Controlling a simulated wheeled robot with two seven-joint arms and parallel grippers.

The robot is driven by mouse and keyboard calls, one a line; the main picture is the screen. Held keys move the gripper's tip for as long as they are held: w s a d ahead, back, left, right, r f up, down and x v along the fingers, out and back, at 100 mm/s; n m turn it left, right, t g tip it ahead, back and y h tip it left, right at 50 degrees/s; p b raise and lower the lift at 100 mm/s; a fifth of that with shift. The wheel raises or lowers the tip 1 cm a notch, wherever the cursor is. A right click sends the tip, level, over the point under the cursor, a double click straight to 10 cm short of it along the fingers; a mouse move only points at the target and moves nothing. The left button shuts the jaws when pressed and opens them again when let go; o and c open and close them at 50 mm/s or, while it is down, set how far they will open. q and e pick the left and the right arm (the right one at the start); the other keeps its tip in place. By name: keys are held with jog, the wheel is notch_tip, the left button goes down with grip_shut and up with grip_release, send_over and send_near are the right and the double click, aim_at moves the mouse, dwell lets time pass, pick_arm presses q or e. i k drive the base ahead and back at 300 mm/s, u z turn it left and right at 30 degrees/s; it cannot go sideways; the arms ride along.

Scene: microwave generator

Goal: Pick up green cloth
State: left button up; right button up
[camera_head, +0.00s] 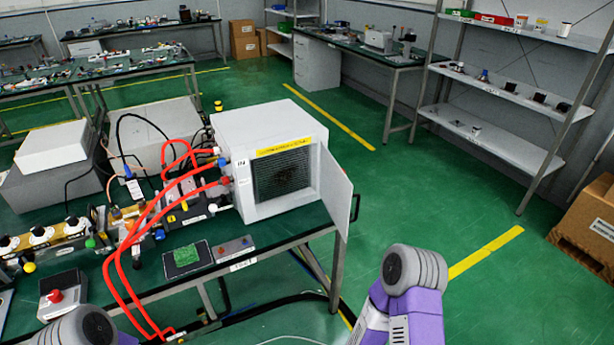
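The green cloth (188,254) lies as a small bright patch on a dark square pad (206,259) near the front edge of the green-topped workbench (290,237). Nothing touches it from above. Grey and purple links of my two arms show at the bottom left and bottom right of the head view. Neither gripper is in the picture, and both arm parts in view are apart from the cloth.
A white box unit (270,135) with its door (336,192) open stands behind the cloth. Red hoses (112,285) loop left of the cloth and over the bench edge. A small switch panel (234,249) lies right of it, and a red-button box (62,294) further left.

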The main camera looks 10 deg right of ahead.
aim_at(183, 257)
jog(key=u, duration=2.5)
jog(key=k, duration=1.8)
jog(key=z, duration=2.05)
jog(key=i, duration=0.5)
